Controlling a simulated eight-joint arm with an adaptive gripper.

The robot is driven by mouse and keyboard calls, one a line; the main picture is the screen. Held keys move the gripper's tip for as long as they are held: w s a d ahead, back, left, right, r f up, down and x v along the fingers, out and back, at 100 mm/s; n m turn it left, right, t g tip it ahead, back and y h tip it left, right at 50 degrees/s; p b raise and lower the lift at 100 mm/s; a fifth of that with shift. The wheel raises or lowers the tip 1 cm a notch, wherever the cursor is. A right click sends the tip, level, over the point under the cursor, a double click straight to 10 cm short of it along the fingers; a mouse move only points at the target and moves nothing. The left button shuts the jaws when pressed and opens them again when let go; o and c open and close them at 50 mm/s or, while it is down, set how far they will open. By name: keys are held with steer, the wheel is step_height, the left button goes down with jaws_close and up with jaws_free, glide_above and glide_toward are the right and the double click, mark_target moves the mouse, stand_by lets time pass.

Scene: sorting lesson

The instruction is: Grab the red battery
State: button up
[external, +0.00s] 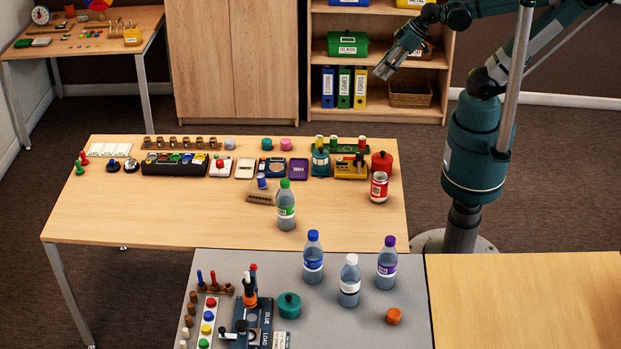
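A small red-topped cylinder (361,142) stands upright at the yellow device (351,170) near the back right of the wooden table. It looks like the red battery, but it is too small to be sure. My gripper (382,72) is raised in front of the shelf, well above and apart from the table. It touches none of these things. Its fingers are too small and dark to tell whether they are open or shut.
A green-capped bottle (286,207) stands in front. Several bottles and a lever device (247,318) occupy the grey table (330,325). The wooden table's left front (140,215) is clear.

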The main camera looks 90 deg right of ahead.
steer(key=w+f+m+g+b, duration=0.3)
steer(key=w+f+m, duration=0.2)
steer(key=f+m, duration=0.5)
steer(key=m+g+b, duration=0.3)
steer(key=m+g, duration=0.1)
steer(key=m, duration=0.1)
glide_above(362, 137)
steer(key=f, duration=1.7)
steer(key=shift+a+f, duration=0.15)
steer(key=shift+a, duration=0.1)
steer(key=shift+f+m+b, duration=0.3)
steer(key=shift+f+m, duration=0.2)
steer(key=shift+f, duration=0.4)
steer(key=shift+f, duration=0.15)
steer(key=shift+f+b, duration=0.4)
steer(key=shift+f, duration=0.75)
steer(key=shift+f, duration=0.15)
steer(key=shift+s+f+b, duration=0.1)
steer(key=shift+f+b, duration=0.95)
steer(key=shift+f, duration=1.4)
